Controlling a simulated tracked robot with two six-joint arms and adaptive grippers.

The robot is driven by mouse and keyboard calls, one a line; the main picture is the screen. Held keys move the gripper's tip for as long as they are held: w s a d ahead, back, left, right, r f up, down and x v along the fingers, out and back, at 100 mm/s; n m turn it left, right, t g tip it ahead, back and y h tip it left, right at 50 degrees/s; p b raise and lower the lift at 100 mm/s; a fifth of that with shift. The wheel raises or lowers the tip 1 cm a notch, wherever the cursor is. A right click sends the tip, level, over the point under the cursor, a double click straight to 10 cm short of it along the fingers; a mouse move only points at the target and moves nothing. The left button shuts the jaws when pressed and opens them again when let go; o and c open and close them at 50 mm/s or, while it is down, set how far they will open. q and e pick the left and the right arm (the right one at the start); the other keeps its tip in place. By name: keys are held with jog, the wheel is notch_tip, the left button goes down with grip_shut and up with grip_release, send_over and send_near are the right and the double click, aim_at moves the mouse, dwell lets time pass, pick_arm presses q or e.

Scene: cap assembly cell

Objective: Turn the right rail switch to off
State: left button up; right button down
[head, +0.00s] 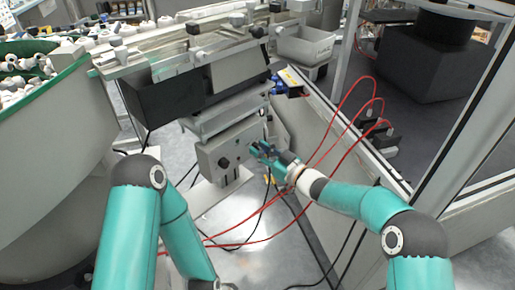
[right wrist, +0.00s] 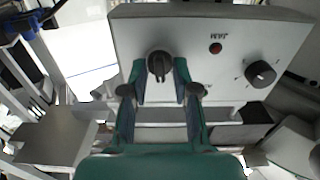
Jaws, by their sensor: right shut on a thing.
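The right rail switch is a black rotary knob (right wrist: 158,66) on the front of a grey control box (right wrist: 232,24). In the right wrist view my right gripper (right wrist: 160,82) has one finger on each side of the knob and is shut on it. A light pointer ridge on the knob runs roughly up and down in that view. In the head view my right gripper (head: 258,150) reaches the right part of the control box (head: 210,149) and hides the knob. My left arm shows at the lower left of the head view, but its gripper is out of view.
A second black dial (right wrist: 260,73) and a small red lamp (right wrist: 215,48) share the box face. Red hoses (head: 322,150) loop close to my right arm. A large green-rimmed bowl (head: 45,150) of white parts stands at the left. A glass partition frame stands at the right.

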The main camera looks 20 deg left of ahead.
jog(key=shift+s+f, duration=0.15)
jog(key=shift+f, duration=0.35)
jog(key=c, duration=0.9)
grip_release()
jog(key=shift+r, duration=0.25)
jog(key=shift+r, duration=0.1)
jog(key=v, duration=1.2)
